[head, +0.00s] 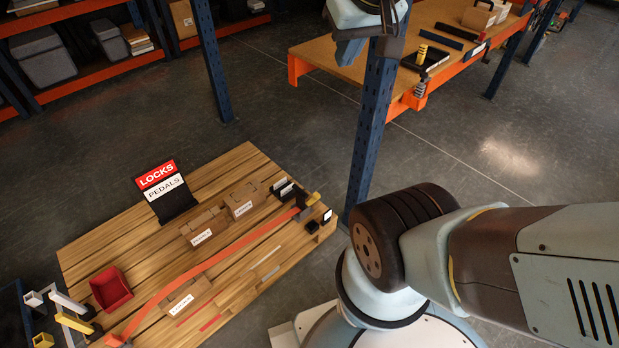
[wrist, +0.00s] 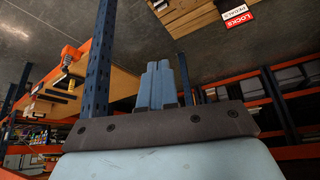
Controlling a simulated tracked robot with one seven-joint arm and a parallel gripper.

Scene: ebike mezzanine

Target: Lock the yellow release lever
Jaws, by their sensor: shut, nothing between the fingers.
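An orange strap (head: 225,262) runs across the wooden pallet (head: 150,235) over cardboard boxes. Another yellow upright piece (head: 422,54) stands on a black base on the workbench, so which one is the release lever is not certain. My gripper (wrist: 158,66) is shut and empty in the wrist view, its blue fingers together, apart from the pallet and bench.
A blue post (head: 375,125) rises between the pallet and the orange-edged workbench (head: 340,62). A LOCKS and PEDALS sign (head: 162,182), a red bin (head: 111,287) and several labelled boxes stand on the pallet. Shelves (head: 100,68) line the back left. The floor between is clear.

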